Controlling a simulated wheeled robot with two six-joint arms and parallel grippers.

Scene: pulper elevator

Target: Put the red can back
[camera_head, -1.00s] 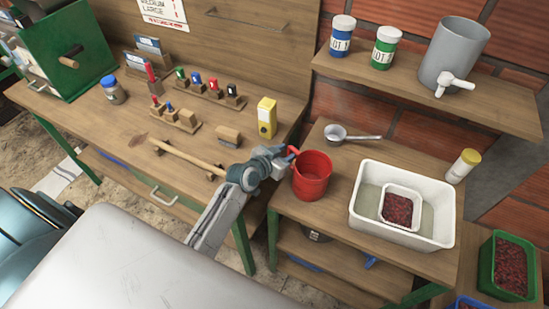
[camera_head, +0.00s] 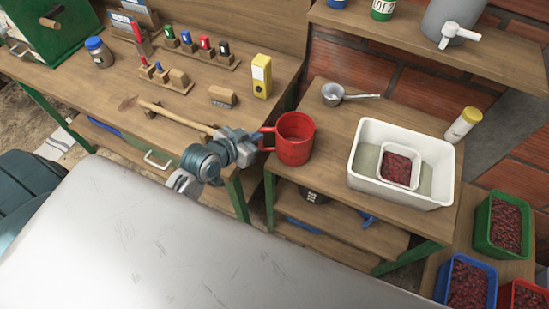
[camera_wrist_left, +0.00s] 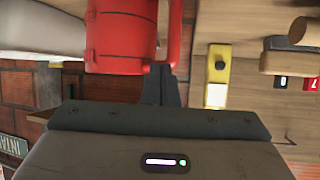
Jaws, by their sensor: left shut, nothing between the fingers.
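The red can (camera_head: 295,145) with a side handle stands upright at the left end of the right-hand wooden table. Its handle (camera_head: 266,141) points left. My left gripper (camera_head: 257,144) is at the handle, shut with nothing between its fingers. In the left wrist view the can (camera_wrist_left: 120,40) fills the upper middle, and the shut fingers (camera_wrist_left: 162,78) reach up to the lower end of its handle (camera_wrist_left: 176,38). Whether they touch the handle I cannot tell. My right gripper is not in view.
A white bin (camera_head: 358,175) and a small pan (camera_head: 333,95) share the can's table. On the left bench are a wooden mallet (camera_head: 175,118), a yellow box (camera_head: 261,76) and a wooden block (camera_head: 222,96). Crates of red berries, one green (camera_head: 478,228), stand at lower right.

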